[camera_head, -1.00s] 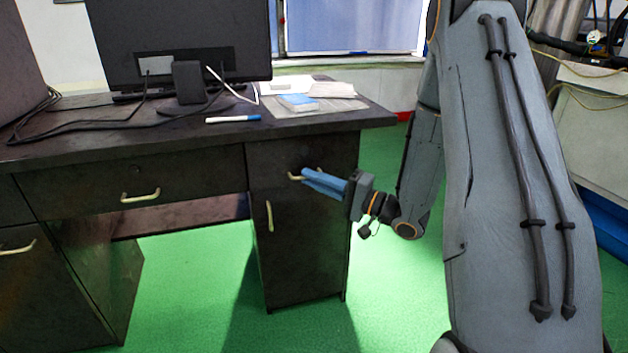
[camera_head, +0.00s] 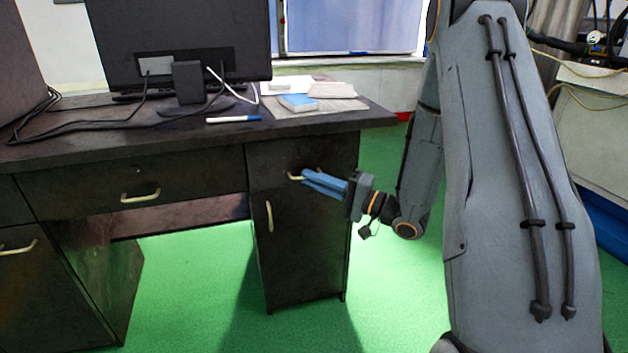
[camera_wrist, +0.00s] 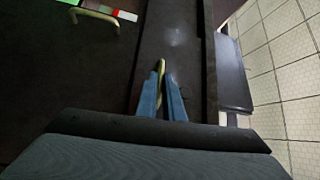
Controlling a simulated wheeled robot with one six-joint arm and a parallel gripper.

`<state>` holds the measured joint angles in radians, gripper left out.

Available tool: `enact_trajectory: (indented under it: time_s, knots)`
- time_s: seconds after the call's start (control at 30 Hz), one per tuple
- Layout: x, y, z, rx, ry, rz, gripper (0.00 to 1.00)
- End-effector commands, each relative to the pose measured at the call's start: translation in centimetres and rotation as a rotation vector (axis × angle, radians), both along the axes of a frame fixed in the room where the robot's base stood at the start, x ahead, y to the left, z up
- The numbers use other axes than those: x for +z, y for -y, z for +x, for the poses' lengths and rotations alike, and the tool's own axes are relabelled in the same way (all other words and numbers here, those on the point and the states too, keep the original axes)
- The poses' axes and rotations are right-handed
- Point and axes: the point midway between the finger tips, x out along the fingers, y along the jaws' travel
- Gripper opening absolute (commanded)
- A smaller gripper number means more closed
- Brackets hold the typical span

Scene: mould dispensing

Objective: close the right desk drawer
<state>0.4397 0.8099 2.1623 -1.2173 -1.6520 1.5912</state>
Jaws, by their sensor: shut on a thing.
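The right desk drawer (camera_head: 333,150) is the dark top drawer of the right pedestal, under the desktop. In the head view its front looks flush, or nearly flush, with the cabinet below; I cannot tell if a small gap is left. My gripper (camera_head: 305,175) reaches in from the right with blue fingers, at the drawer's pale brass handle (camera_head: 293,177). In the wrist view the fingers (camera_wrist: 161,78) are shut on the handle (camera_wrist: 161,66), which shows between the tips. Part of the handle is hidden by the fingers.
Below the drawer is a cabinet door with a vertical handle (camera_head: 269,216). The middle drawer handle (camera_head: 140,196) is to the left. Green floor (camera_head: 395,300) is clear right of the desk.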

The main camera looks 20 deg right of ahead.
Motion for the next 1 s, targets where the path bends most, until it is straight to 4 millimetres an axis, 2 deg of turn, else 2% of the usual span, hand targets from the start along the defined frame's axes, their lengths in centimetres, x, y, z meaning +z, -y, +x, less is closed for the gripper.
enact_trajectory:
  time_s: [0.57,1.0]
  knots:
    - [0.0,0.0,0.0,0.0,-0.001,0.0,0.0]
    - [0.0,0.0,1.7,-0.001,-0.001,0.0,0.0]
